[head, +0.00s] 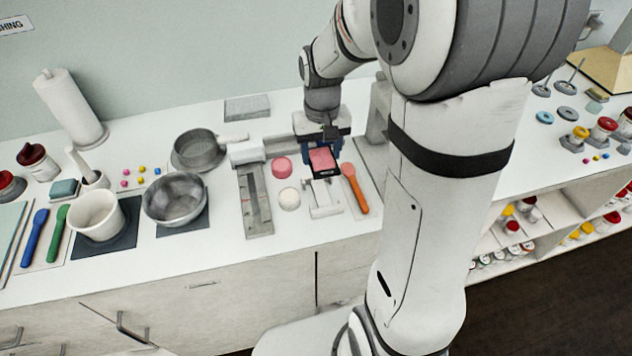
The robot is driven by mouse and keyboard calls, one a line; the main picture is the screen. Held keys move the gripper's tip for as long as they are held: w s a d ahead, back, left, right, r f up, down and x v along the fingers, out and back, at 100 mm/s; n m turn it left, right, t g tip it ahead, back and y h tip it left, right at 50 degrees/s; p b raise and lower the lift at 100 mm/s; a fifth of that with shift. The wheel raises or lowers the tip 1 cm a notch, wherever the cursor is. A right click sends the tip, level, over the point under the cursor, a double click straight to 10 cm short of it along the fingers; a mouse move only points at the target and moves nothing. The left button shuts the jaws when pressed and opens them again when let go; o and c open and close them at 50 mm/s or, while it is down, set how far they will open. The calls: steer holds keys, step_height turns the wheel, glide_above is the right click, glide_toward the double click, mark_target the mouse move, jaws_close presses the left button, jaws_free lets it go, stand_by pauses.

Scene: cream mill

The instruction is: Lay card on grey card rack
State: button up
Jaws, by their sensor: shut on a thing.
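My gripper (322,146) is over the worktop, pointing down, and is shut on a small card (322,160) with a pink face and a dark edge. The fingers are partly hidden by the gripper body and the card. The card is just behind a small white stand (323,198); I cannot tell whether they touch. A long grey rack-like piece (256,200) with a darker strip down its middle lies to the left of the card, and looks like the grey card rack.
A pink round piece (281,167) and a white round piece (289,198) sit between the grey piece and the stand. A metal bowl (174,199) and a grey pan (199,150) stand left. A grey slab (247,107) lies behind.

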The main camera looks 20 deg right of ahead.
mark_target(321, 189)
step_height(321, 189, down, 10)
steer(key=shift+r+p, duration=0.25)
steer(key=shift+p, duration=0.4)
steer(key=shift+s, duration=0.1)
steer(key=shift+f, duration=0.1)
steer(key=shift+f+b, duration=0.5)
steer(key=shift+b, duration=0.05)
steer(key=o, duration=0.9)
steer(key=shift+r, duration=0.1)
steer(key=shift+o, duration=0.2)
steer(key=shift+r+p, duration=0.2)
steer(key=shift+p, duration=0.15)
